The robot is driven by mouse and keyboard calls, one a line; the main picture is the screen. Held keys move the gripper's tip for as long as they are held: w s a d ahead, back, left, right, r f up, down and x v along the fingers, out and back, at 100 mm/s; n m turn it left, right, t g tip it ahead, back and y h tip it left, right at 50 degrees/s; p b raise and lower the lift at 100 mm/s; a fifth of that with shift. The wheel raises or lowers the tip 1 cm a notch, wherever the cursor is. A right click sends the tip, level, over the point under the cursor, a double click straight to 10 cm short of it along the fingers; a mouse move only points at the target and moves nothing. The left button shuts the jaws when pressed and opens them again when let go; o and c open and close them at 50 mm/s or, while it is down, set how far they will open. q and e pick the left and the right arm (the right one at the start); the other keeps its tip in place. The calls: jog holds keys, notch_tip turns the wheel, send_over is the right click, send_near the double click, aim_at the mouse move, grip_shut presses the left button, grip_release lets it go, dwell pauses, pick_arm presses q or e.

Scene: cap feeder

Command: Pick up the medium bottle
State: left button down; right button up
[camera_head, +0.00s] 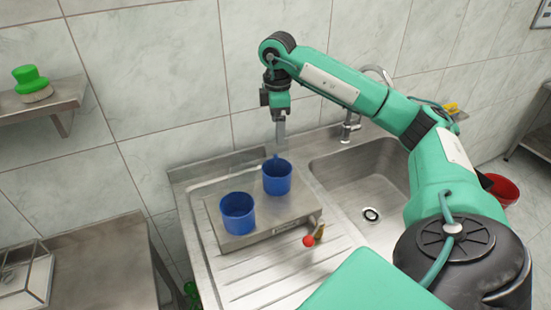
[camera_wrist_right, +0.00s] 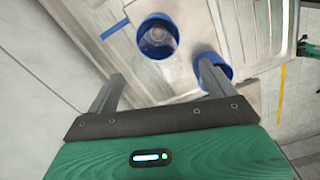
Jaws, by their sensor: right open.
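I cannot make out which thing is the medium bottle. A small brownish item with a round red end (camera_head: 312,238) lies on the drainboard, too small to identify surely. Two blue cups, left (camera_head: 238,213) and right (camera_head: 277,177), stand on a metal box. My right gripper (camera_head: 280,140) points down above the right cup, its fingertips near the rim. The right wrist view shows the gripper (camera_wrist_right: 160,70) open, nothing between its fingers. One finger overlaps a blue cup (camera_wrist_right: 218,72) there; I cannot tell whether they touch. Another cup (camera_wrist_right: 158,38) shows its inside. My left gripper is out of view.
The metal box (camera_head: 262,222) stands on the ribbed drainboard (camera_head: 270,281) left of the sink basin (camera_head: 362,190) and tap (camera_head: 348,130). The tiled wall is close behind. A green brush (camera_head: 32,83) sits on the left shelf. A red bowl (camera_head: 502,189) is at right.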

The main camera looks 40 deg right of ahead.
aim_at(277, 148)
notch_tip(277, 148, down, 3)
jog(key=shift+f, duration=0.1)
jog(key=shift+f+p, duration=0.5)
jog(key=shift+p, duration=0.2)
jog(key=f, duration=0.2)
jog(key=f+p, duration=0.1)
jog(key=f, duration=0.1)
jog(key=shift+w+d+f+p, duration=0.15)
jog(key=shift+w+f+p, duration=0.05)
jog(key=shift+p, duration=0.1)
jog(key=shift+c, duration=0.5)
jog(key=c, duration=1)
